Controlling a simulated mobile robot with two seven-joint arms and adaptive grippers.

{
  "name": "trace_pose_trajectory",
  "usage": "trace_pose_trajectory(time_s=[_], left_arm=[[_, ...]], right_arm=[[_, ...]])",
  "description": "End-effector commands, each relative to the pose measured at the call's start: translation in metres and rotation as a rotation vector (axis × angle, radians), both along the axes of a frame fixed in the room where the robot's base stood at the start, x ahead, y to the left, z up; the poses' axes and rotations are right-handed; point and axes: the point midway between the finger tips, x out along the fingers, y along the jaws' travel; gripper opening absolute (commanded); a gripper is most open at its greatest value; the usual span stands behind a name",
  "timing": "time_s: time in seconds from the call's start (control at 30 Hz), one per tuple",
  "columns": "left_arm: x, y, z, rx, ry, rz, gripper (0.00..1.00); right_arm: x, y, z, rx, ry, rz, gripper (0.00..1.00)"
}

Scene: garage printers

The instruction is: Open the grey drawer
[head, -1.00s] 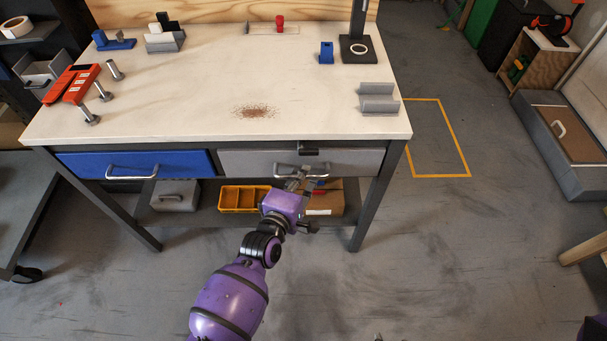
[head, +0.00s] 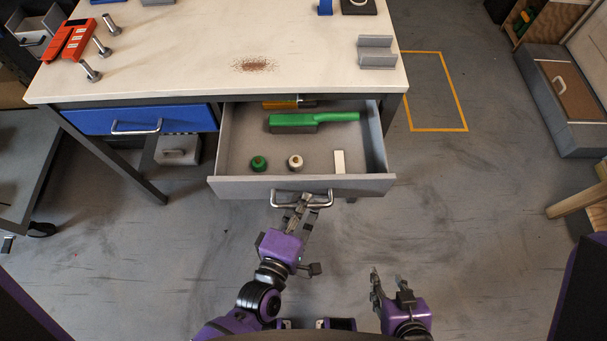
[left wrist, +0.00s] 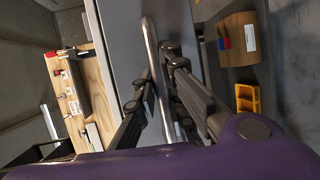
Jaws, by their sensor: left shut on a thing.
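The grey drawer (head: 230,187) is pulled well out from under the right half of the workbench, and its inside shows in the head view. My left gripper (head: 301,204) is shut on the drawer's metal bar handle (head: 322,205) at the middle of its front. In the left wrist view the handle (left wrist: 153,60) runs between the fingers (left wrist: 160,95). My right gripper (head: 388,284) is at the lower right, over the floor and apart from the drawer; its fingers are spread with nothing between them.
In the drawer lie a green-handled brush (head: 310,121), a green round piece (head: 259,163), a whitish round piece (head: 295,162) and a white block (head: 339,162). The blue drawer (head: 140,119) to the left is closed.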

Motion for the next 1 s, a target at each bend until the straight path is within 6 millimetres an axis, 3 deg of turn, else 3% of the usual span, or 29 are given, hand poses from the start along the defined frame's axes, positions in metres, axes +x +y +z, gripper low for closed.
trace_pose_trajectory(time_s=[0.1, 0.33, 0.9, 0.93, 1.0], left_arm=[[-0.025, 0.0, 0.0, -0.005, 0.001, 0.002, 0.0], [-0.054, 0.0, 0.001, -0.006, -0.002, 0.002, 0.0], [-0.065, 0.0, 0.002, -0.007, -0.004, 0.002, 0.0], [-0.065, 0.0, 0.002, -0.007, -0.004, 0.002, 0.11], [-0.065, 0.0, 0.002, -0.006, -0.004, 0.002, 0.2]], right_arm=[[-0.001, 0.0, 0.0, 0.0, 0.002, 0.0, 0.4], [-0.002, 0.0, -0.002, -0.001, 0.005, 0.001, 0.4], [-0.002, 0.0, -0.001, -0.001, 0.004, 0.001, 0.4], [-0.002, 0.0, -0.001, -0.001, 0.004, 0.001, 0.4], [-0.002, 0.0, -0.001, -0.001, 0.004, 0.001, 0.4]])
